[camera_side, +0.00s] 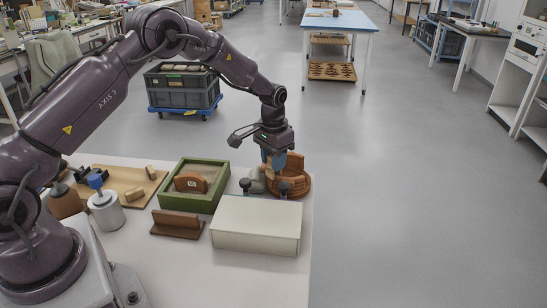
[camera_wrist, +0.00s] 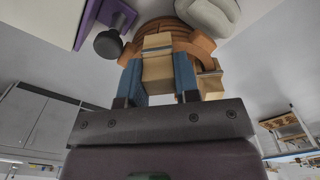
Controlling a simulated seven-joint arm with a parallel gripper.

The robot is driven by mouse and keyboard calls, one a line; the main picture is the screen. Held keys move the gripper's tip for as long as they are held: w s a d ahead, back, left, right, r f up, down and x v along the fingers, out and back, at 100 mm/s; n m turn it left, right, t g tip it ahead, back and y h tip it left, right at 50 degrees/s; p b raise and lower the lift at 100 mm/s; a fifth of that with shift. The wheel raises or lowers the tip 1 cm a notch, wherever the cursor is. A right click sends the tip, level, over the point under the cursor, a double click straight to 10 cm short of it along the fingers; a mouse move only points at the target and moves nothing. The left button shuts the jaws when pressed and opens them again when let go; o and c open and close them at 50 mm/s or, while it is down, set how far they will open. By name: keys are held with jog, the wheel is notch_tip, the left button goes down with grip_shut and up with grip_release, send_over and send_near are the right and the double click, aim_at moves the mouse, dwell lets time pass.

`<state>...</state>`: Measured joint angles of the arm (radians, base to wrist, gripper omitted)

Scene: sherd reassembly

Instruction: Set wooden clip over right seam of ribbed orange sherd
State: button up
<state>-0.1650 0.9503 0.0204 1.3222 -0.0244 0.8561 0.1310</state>
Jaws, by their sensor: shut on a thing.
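My gripper (camera_side: 279,161) reaches down over the orange vessel (camera_side: 297,184) at the table's far right corner. In the wrist view its two blue fingers (camera_wrist: 158,82) are shut on a pale wooden clip (camera_wrist: 157,67). The clip's far end lies against or over the ribbed orange wall (camera_wrist: 185,38); I cannot tell whether it is fully seated. A second pale wooden piece (camera_wrist: 211,80) shows beside the right finger at the vessel. The fingers hide part of the wall, and the seam under the clip is not visible.
A dark knobbed post (camera_wrist: 108,43) and a pale rounded lump (camera_wrist: 209,14) stand close to the vessel. A white box (camera_side: 257,224) is in front. A green sand tray (camera_side: 177,200) holding an orange sherd (camera_side: 190,182) stands left, beyond a brown stand (camera_side: 178,224).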

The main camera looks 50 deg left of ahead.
jog(key=shift+f, duration=0.2)
dwell(0.5)
jog(key=o, duration=0.7)
jog(key=shift+r, duration=0.2)
jog(key=shift+r, duration=2.1)
